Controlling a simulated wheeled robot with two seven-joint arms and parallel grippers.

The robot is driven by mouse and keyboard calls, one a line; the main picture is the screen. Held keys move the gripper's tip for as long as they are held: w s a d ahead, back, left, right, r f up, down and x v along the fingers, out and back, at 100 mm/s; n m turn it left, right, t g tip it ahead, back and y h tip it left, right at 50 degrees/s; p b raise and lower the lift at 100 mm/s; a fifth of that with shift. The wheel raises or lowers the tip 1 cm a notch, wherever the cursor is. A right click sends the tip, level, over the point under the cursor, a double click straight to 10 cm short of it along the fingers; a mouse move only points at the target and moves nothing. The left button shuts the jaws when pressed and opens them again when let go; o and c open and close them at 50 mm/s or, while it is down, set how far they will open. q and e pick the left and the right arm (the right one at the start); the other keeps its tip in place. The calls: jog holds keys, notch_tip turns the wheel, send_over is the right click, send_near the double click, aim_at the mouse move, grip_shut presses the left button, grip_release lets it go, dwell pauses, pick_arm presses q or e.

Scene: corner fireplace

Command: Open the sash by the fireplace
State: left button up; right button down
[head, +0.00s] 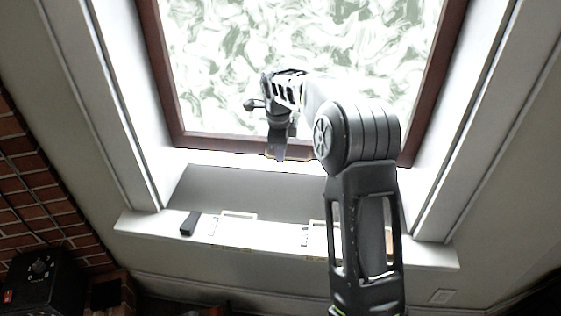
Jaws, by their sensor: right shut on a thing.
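The sash (161,72) has a dark red-brown frame around bright, mottled glass and fills the top middle of the head view. My right arm reaches up from the bottom, and its gripper (277,152) is at the middle of the sash's bottom rail. It is shut on a thin, brass-coloured handle (269,155), which is mostly hidden by the fingers. The arm also covers the rail's right part. I cannot tell whether the sash stands slightly open. My left gripper is not in view.
A white sill (150,222) runs below the window, with a small dark block (190,223) at its left. Pale side casings flank the recess. A brick wall (30,180) and a black box-like unit (38,282) are at lower left.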

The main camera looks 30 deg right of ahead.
notch_tip(320, 180, up, 15)
jog(key=p, duration=0.7)
jog(key=shift+p, duration=0.4)
jog(key=c, duration=1.5)
grip_release()
jog(key=shift+f, duration=0.1)
notch_tip(320, 180, up, 8)
jog(key=s+a, duration=0.1)
jog(key=shift+f+b, duration=0.15)
jog(key=shift+b, duration=0.3)
